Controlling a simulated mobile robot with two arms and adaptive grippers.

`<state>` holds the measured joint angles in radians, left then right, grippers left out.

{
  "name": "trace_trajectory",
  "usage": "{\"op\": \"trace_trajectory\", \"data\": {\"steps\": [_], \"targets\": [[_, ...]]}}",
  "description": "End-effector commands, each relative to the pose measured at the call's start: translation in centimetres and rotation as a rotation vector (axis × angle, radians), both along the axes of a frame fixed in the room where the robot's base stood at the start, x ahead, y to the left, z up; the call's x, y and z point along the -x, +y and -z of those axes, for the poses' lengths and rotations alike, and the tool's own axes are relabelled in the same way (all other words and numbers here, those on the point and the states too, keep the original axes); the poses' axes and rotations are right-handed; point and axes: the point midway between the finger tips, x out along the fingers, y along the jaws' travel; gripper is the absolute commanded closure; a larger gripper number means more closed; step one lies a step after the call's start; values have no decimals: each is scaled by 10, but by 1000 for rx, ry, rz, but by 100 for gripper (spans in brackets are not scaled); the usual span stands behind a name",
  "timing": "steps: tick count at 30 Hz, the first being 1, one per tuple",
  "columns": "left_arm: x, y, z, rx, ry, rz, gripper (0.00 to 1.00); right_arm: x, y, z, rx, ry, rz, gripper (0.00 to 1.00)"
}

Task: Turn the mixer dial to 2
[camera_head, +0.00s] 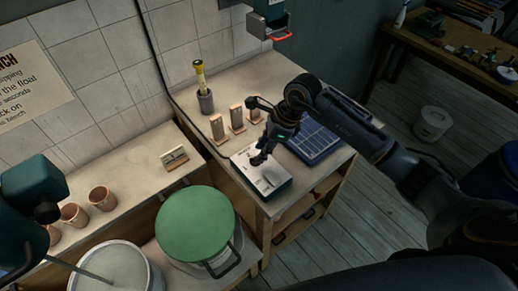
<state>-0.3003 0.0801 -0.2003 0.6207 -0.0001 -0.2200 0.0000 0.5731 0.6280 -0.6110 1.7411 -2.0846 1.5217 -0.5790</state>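My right gripper (264,155) reaches in from the right, pointing down just over a low white box (275,186) on the bench. It hides part of the box's top; small dark marks show there, and I cannot tell whether one is a dial. The finger gap is too small and dark to judge. A teal machine (30,190) at the left edge, seemingly the mixer, has a dark round part (46,212) low on its side. A thin rod slants below it toward a pale bucket (112,268). No dial number is readable. My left gripper is out of view.
A green-lidded bucket (195,223) stands in front of the bench. Upright wooden pieces (237,117), a blue gridded panel (314,142) and a cup with a yellow-topped tool (203,90) surround the box. Terracotta cups (102,198) stand left. A teal fixture (268,20) hangs above.

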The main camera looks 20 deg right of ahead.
Motion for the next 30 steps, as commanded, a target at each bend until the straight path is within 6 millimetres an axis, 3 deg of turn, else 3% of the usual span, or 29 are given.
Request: {"op": "trace_trajectory", "data": {"steps": [6,16,21,30], "targets": [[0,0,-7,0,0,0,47,-3,8,20,-1,1,1,68],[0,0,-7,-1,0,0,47,-4,9,24,-1,0,1,68],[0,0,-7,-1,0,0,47,-4,9,24,-1,0,1,100],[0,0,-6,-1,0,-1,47,-4,9,24,-1,0,8,100]]}}
